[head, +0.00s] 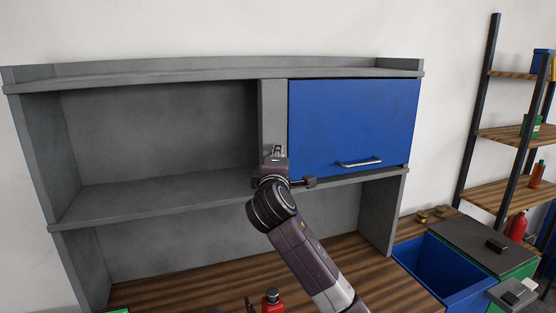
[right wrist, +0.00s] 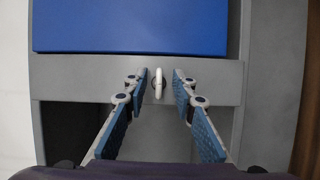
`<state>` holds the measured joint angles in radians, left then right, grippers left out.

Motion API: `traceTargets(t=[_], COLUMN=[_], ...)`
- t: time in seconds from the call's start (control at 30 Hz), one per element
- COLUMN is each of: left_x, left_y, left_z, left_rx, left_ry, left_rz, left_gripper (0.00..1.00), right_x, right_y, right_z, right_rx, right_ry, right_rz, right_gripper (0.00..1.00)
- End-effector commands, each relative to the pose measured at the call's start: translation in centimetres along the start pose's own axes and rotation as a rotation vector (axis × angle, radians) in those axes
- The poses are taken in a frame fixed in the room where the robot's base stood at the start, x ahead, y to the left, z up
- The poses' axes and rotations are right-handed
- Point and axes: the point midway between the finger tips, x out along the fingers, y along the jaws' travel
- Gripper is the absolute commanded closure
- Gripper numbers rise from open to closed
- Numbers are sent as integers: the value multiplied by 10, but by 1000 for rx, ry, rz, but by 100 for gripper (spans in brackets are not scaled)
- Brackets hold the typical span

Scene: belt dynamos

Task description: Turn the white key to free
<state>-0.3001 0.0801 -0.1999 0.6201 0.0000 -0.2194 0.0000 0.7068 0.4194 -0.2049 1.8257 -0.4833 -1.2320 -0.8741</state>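The white key (right wrist: 159,83) shows in the right wrist view on the grey upright panel (right wrist: 85,78) beside the blue door (right wrist: 130,25). It looks like a thin pale tab, its long side running up and down in that view. My right gripper (right wrist: 160,88) is open, with one blue-padded finger on each side of the key and a gap to both. In the head view my right gripper (head: 277,152) is in front of the upright left of the blue door (head: 350,125), and I cannot make out the key there. My left gripper is not in view.
The grey cabinet has an open, empty compartment (head: 160,135) on the left. The blue door has a metal handle (head: 358,162). A red bottle (head: 272,298) stands on the wooden worktop (head: 200,292). A blue bin (head: 440,262) and a shelf rack (head: 505,133) are on the right.

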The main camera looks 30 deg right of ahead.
Motion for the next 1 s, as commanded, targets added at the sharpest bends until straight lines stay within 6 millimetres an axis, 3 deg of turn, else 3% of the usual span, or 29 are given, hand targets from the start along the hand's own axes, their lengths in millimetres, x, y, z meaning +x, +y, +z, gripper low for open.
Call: traceTargets(t=[0.27,0.7,1.0], left_x=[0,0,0], left_y=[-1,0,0], left_z=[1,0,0], left_rx=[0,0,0], left_ry=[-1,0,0], left_rz=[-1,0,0], left_gripper=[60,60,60], right_x=[-22,-102,-120], right_y=[0,0,-1], right_z=[-1,-1,0], right_rx=[-1,1,0], right_ry=[2,3,0], right_rz=[3,0,-2], right_gripper=[75,75,75])
